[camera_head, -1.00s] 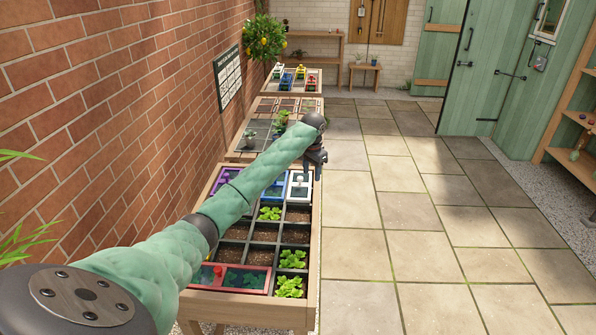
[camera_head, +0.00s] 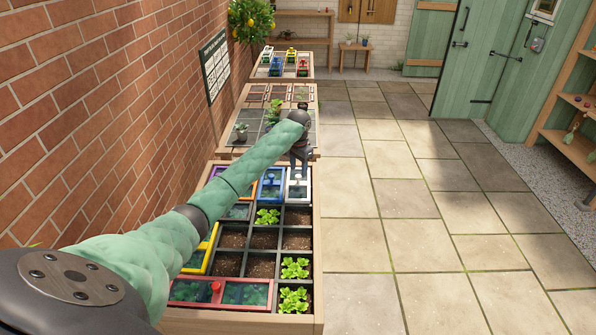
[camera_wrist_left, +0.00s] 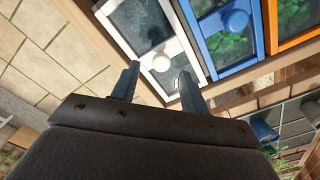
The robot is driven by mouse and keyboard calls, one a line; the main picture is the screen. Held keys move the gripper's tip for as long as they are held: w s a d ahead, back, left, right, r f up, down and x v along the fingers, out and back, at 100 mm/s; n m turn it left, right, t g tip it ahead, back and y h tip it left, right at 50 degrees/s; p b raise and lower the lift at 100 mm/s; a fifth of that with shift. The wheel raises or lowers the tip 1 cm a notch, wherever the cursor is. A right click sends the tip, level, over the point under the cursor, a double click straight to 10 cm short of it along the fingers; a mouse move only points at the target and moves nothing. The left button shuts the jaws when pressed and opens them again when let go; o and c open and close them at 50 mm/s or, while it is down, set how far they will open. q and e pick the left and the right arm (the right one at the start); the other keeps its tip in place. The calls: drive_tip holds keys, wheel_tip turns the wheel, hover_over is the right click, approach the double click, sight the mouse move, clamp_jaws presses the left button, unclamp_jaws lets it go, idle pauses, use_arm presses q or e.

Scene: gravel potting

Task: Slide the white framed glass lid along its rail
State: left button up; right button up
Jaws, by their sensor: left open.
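The white framed glass lid (camera_head: 298,187) lies at the far right corner of the nearest planter box. In the left wrist view the white framed lid (camera_wrist_left: 147,35) shows with a round white knob (camera_wrist_left: 158,64) on its cross bar. My left gripper (camera_head: 299,162) is just above the far end of that lid. In the left wrist view my open left gripper (camera_wrist_left: 158,84) has one finger on each side of the lid's lower part, with the knob just beyond the fingertips. Nothing is between the fingers. I cannot tell whether they touch the frame. My right gripper is not in view.
A blue framed lid (camera_head: 271,185) lies directly left of the white one. Purple (camera_head: 232,178), yellow (camera_head: 201,252) and red (camera_head: 218,291) framed lids are in the same box. Seedlings (camera_head: 295,267) grow in open cells. A brick wall borders the left; paving on the right is clear.

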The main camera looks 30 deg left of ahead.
sight(298, 176)
use_arm(q)
drive_tip(key=shift+w+a+f+p, duration=0.1)
drive_tip(key=shift+f+p, duration=0.05)
drive_tip(key=shift+f, duration=0.5)
drive_tip(key=shift+a+f+p, duration=0.1)
drive_tip(key=shift+f+p, duration=0.05)
drive_tip(key=shift+f, duration=0.45)
drive_tip(key=shift+d+f, duration=0.15)
drive_tip(key=shift+f, duration=0.25)
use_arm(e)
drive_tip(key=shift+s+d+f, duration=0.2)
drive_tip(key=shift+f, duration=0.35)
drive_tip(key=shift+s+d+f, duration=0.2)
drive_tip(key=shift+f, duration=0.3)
use_arm(q)
clamp_jaws()
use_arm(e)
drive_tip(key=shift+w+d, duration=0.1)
